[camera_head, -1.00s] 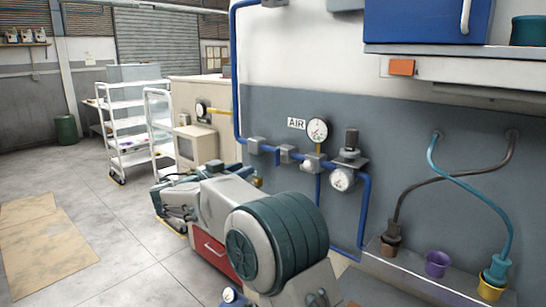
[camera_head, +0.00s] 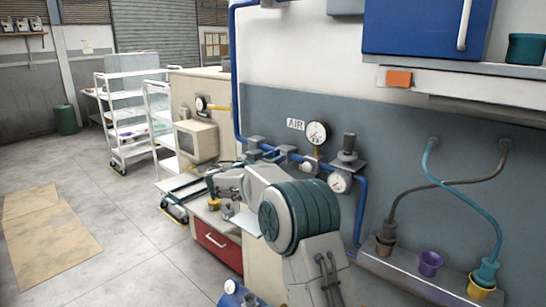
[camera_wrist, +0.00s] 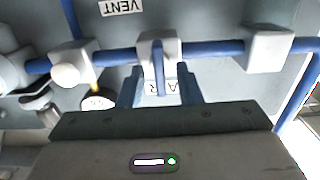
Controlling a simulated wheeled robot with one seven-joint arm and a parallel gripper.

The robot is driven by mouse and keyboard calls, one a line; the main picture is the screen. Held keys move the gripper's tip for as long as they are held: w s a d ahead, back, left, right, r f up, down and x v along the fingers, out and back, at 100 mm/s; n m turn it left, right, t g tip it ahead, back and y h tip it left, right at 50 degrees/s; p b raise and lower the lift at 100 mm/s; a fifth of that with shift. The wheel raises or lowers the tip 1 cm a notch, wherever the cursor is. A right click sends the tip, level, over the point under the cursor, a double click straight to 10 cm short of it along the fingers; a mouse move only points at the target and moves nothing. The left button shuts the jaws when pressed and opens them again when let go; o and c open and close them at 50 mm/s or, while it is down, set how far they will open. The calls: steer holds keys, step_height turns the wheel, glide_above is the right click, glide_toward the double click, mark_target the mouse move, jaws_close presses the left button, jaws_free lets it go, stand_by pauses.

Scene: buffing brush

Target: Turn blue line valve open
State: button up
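The blue line (camera_head: 268,152) runs along the grey wall with several grey fittings. In the wrist view, upside down, the pipe (camera_wrist: 217,47) crosses the upper part. A grey valve body (camera_wrist: 150,42) sits on it at centre, with a narrow blue handle (camera_wrist: 159,72) standing across the pipe. My gripper (camera_wrist: 160,92) is open, one blue finger on each side of the handle. Whether either finger touches it I cannot tell. The same valve (camera_head: 287,151) shows under the AIR sign in the head view, where my arm hides the gripper.
A gauge (camera_head: 316,133) and a round dial (camera_head: 338,182) sit right of the valve. A grey fitting (camera_wrist: 268,48) is beside it in the wrist view. A bench with a red drawer (camera_head: 217,245) stands below. Hoses and cups (camera_head: 430,264) are at right.

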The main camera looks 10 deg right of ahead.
steer(key=shift+c, duration=0.3)
jaws_close()
steer(key=shift+a+f+n+b, duration=0.15)
steer(key=shift+n+b, duration=0.15)
steer(key=shift+b, duration=0.25)
steer(key=n+b, duration=0.3)
steer(key=n, duration=0.5)
steer(key=n+b, duration=0.3)
steer(key=n, duration=0.6)
steer(key=shift+w+a+f+b, duration=0.1)
steer(key=shift+w+b, duration=0.1)
steer(key=shift+b, duration=0.15)
steer(key=shift+n, duration=0.3)
